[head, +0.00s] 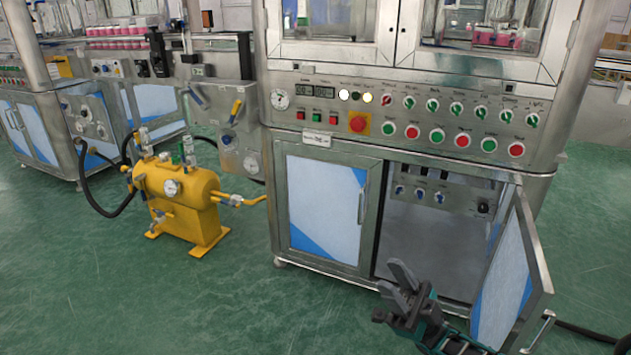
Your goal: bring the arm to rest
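My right gripper (391,276) is at the bottom of the head view, right of centre. Its two grey fingers point up and left and stand apart, with nothing seen between them. It is in front of the open lower compartment of the crimping machine (335,147). The compartment's right door (510,275) stands swung open, just right of my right gripper. In the picture the gripper overlaps the lower opening; whether it touches the cabinet I cannot tell. My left gripper is not in the view.
The left cabinet door (325,212) is shut. A control panel (400,112) with buttons and knobs runs above. A yellow tank (180,190) with gauges and hoses stands on the green floor (150,300) at left. Floor at the lower left is clear. A black cable lies at lower right.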

